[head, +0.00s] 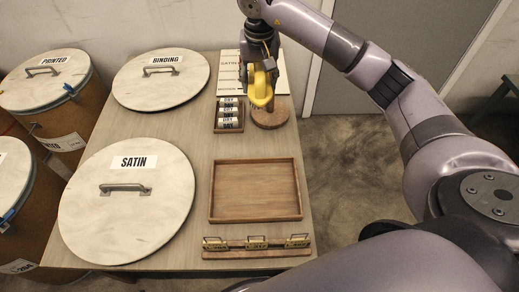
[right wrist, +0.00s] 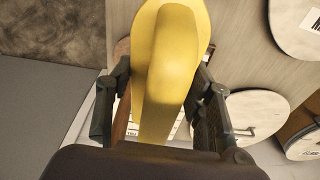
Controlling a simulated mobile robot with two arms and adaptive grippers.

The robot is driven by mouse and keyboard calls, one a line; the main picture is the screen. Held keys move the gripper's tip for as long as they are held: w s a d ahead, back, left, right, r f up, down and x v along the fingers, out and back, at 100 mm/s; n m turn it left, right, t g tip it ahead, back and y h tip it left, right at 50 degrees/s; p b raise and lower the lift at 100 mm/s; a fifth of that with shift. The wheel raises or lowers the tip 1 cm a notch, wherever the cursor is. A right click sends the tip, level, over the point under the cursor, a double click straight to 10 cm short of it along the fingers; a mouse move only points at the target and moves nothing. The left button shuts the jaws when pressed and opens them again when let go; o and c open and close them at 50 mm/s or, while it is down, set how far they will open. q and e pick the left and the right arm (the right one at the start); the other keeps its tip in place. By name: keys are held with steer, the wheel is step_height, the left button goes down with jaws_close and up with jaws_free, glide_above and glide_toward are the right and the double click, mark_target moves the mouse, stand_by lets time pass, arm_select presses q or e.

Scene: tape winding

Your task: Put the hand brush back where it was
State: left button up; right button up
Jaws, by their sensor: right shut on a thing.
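The yellow hand brush (head: 261,90) is in my right gripper (head: 259,63), over the far right part of the table. My right gripper is shut on it. In the right wrist view, the brush (right wrist: 172,75) fills the space between the two fingers (right wrist: 165,105). A round wooden base (head: 270,117) lies below and beside the brush near the table's right edge. I cannot tell whether the brush touches it. My left gripper is not in view.
A small rack of labelled rolls (head: 229,114) stands just left of the brush, with a printed sheet (head: 228,72) behind. An empty wooden tray (head: 255,190) and a rail with small tags (head: 257,253) are nearer. Large round lids (head: 127,220) cover the left side.

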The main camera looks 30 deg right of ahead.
step_height(320, 180, down, 19)
steer(key=b, duration=0.2)
steer(key=shift+b, duration=0.3)
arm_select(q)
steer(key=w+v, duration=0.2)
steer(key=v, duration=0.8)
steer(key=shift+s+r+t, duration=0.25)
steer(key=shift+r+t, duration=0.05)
arm_select(e)
steer(key=shift+f, duration=0.35)
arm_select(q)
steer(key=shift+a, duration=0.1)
arm_select(e)
steer(key=shift+f, duration=0.2)
steer(key=o, duration=0.7)
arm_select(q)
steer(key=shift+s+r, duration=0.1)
arm_select(e)
steer(key=o, duration=0.4)
